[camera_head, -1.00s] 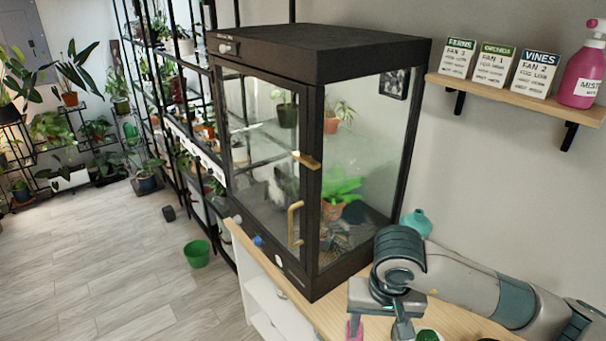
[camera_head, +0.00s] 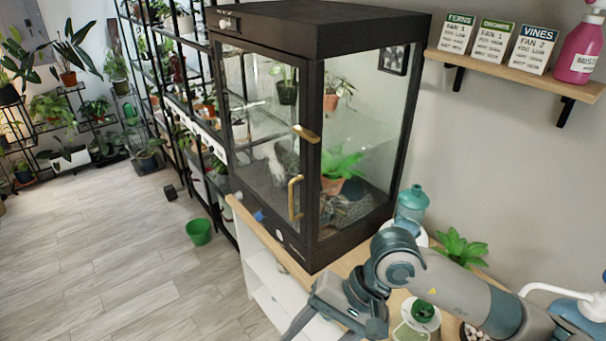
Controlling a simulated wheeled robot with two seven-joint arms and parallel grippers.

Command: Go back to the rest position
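My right arm comes in from the lower right over the wooden bench top (camera_head: 355,262). My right gripper (camera_head: 318,332) is at the bottom of the view, in front of the terrarium cabinet and clear of it, pointing down and left. Its fingers look spread apart with nothing seen between them; the tips are cut off by the bottom edge. My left gripper is not in view. The black glass terrarium cabinet (camera_head: 322,35) has its front door shut, with a brass handle (camera_head: 294,198) and a brass latch (camera_head: 306,134). Potted plants stand inside.
A teal bottle (camera_head: 412,203), a leafy green plant (camera_head: 458,246) and a green-topped item (camera_head: 423,310) stand close to my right arm. A wall shelf (camera_head: 520,75) holds signs and a pink bottle (camera_head: 582,52). A green bucket (camera_head: 199,232) stands on the open floor.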

